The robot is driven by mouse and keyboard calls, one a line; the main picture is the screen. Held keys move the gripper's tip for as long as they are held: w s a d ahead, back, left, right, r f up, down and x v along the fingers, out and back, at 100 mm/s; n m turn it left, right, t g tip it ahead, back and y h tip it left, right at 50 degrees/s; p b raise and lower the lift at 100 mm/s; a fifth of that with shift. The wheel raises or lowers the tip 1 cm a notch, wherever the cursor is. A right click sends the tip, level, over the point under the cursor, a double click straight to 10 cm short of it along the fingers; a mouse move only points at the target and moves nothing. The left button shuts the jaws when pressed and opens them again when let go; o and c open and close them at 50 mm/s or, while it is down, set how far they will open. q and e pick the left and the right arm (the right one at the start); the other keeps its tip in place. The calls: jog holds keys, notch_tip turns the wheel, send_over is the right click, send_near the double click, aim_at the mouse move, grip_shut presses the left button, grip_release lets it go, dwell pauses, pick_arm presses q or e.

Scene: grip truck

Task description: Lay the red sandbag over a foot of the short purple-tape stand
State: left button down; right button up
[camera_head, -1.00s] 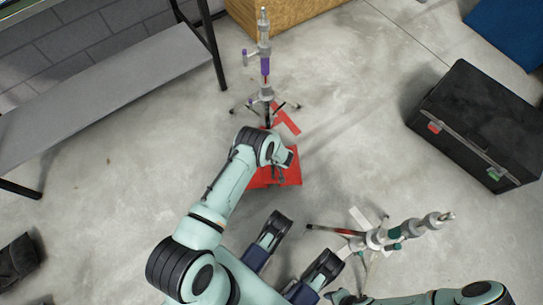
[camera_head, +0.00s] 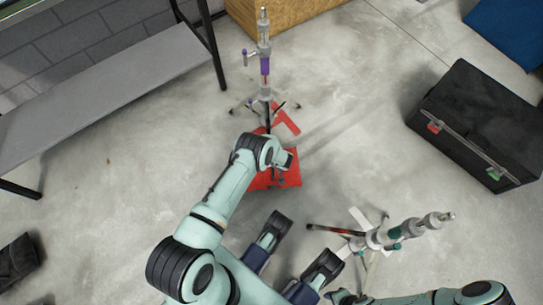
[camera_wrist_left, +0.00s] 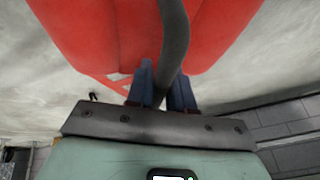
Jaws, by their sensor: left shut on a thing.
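The short stand with purple tape (camera_head: 264,66) stands upright at the top centre of the head view, its feet spread on the floor. The red sandbag (camera_head: 288,180) is just in front of it, partly hidden under my left arm. My left gripper (camera_head: 277,172) is over the bag. In the left wrist view, its blue fingers (camera_wrist_left: 162,88) are shut on the dark strap (camera_wrist_left: 174,35) of the red bag (camera_wrist_left: 100,35). Whether the bag touches a foot is hidden.
A teal-marked stand (camera_head: 395,232) is at lower right. A black case (camera_head: 480,115) stands at right. A grey bench (camera_head: 110,85) is at left, a wooden box (camera_head: 280,12) behind the purple-tape stand.

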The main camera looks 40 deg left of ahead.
pick_arm(q)
jog(key=shift+w+a+f, duration=0.1)
jog(key=shift+w+f, duration=0.05)
jog(key=shift+f, duration=0.45)
jog(key=shift+w+f, duration=0.1)
jog(key=shift+f, duration=0.5)
jog(key=c, duration=0.9)
grip_release()
jog(key=shift+s+f, duration=0.3)
jog(key=shift+s, duration=0.1)
jog(key=p+v, duration=0.2)
jog(key=v, duration=0.5)
jog(key=p+v, duration=0.3)
jog(key=v, duration=0.3)
jog(key=shift+w+r, duration=0.2)
jog(key=shift+r, duration=0.15)
pick_arm(e)
jog(key=w+a+r+t, duration=0.1)
jog(key=w+r+t, duration=0.2)
jog(key=w+r, duration=0.4)
jog(key=w, duration=0.3)
jog(key=shift+w+a+n+t, duration=0.2)
jog(key=shift+w+n+t, duration=0.05)
jog(key=shift+n+t, duration=0.15)
